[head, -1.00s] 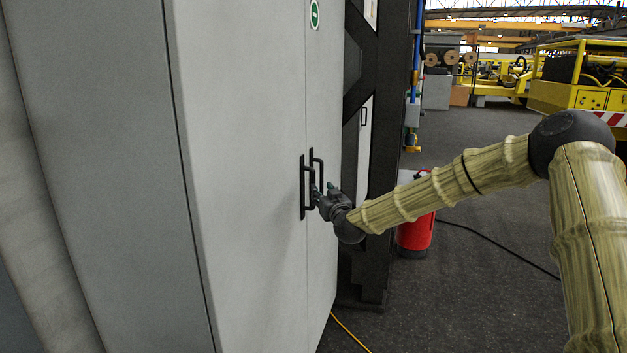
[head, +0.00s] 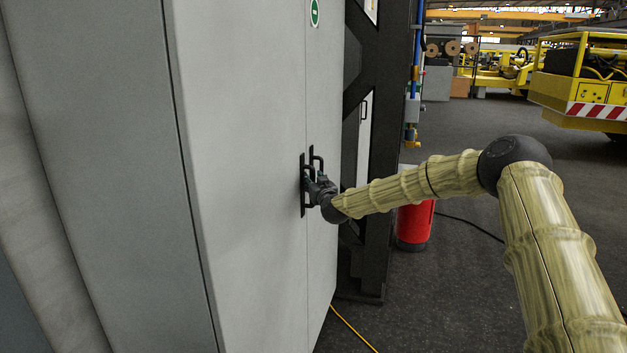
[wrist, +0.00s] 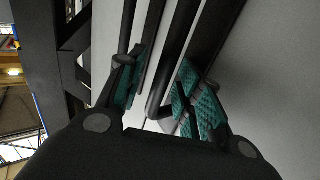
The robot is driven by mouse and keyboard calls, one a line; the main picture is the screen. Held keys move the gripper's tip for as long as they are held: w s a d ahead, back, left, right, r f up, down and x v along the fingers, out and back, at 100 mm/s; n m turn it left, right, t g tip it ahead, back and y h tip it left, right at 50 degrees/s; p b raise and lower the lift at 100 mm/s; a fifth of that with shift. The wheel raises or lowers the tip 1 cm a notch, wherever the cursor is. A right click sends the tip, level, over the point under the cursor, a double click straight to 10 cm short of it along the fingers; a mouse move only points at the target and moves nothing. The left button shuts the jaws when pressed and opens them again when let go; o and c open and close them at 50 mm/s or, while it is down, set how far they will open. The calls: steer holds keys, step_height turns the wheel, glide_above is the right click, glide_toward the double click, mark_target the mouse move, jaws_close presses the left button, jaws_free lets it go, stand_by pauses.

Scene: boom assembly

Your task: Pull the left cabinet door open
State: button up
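The grey cabinet's left door (head: 250,120) is shut, flush with the right door (head: 323,255) along a thin vertical seam. The left door's black bar handle (head: 302,170) stands just left of the seam, and the right door's handle (head: 312,150) just right of it. My gripper (head: 312,185) is at the left handle and partly covers both handles. In the wrist view, my gripper (wrist: 166,65) is open, its teal pads apart. The left handle's bar (wrist: 178,45) runs between the fingers. The right handle's bar (wrist: 126,28) passes beside the left-hand finger. Contact is unclear.
A black steel frame (head: 377,220) stands right of the cabinet, with a red extinguisher (head: 414,225) beside it. A yellow cable (head: 352,328) lies on the floor by the cabinet. Dark floor is open to the right, with yellow machinery (head: 585,80) farther back.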

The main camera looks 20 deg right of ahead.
steer(key=shift+w, duration=0.1)
jaws_close()
stand_by(0.3)
